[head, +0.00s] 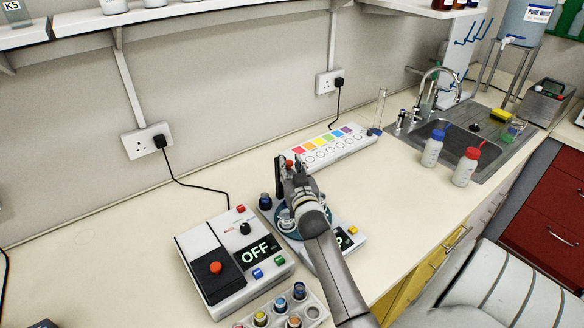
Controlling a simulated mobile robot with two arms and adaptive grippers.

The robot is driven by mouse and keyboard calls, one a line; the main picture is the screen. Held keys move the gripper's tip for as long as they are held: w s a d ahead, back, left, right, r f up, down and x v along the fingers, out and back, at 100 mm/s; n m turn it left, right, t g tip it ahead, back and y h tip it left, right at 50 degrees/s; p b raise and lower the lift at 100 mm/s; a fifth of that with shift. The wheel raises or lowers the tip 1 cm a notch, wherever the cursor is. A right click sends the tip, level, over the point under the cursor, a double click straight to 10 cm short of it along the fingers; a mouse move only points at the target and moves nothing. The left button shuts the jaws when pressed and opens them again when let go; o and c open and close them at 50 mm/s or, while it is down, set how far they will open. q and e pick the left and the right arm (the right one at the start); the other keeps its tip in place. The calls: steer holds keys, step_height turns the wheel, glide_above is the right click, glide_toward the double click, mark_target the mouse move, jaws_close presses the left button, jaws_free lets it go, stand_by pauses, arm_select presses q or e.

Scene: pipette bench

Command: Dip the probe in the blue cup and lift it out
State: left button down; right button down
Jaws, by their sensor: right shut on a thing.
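My right gripper (284,190) is shut, pointing down over a round blue plate on a white bench device (353,238). The thing in its jaws is mostly hidden by the gripper and arm; I take it to be the probe, but its tip does not show. A pale cup (286,218) stands on the plate just under the gripper; whether the held thing is inside it I cannot tell. In the rack (312,301) at the bottom are several small cups, one with a blue top (299,290). Which cup is the blue cup is unclear. My left gripper is out of view.
A control box (232,258) reading OFF stands left of the gripper. A small dark-capped bottle (265,201) is close beside the plate. Behind lies a white strip with coloured squares (330,146). Two wash bottles, blue-capped (432,149) and red-capped (466,167), stand by the sink (465,137).

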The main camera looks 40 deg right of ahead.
steer(key=c, duration=1.4)
jaws_free()
steer(key=shift+w+a+r, duration=0.1)
steer(key=shift+r, duration=0.25)
steer(key=shift+o, duration=0.6)
steer(key=shift+a, duration=0.2)
steer(key=shift+f, duration=0.1)
steer(key=shift+s+a+f, duration=0.1)
steer(key=shift+s, duration=0.35)
steer(key=v, duration=1.1)
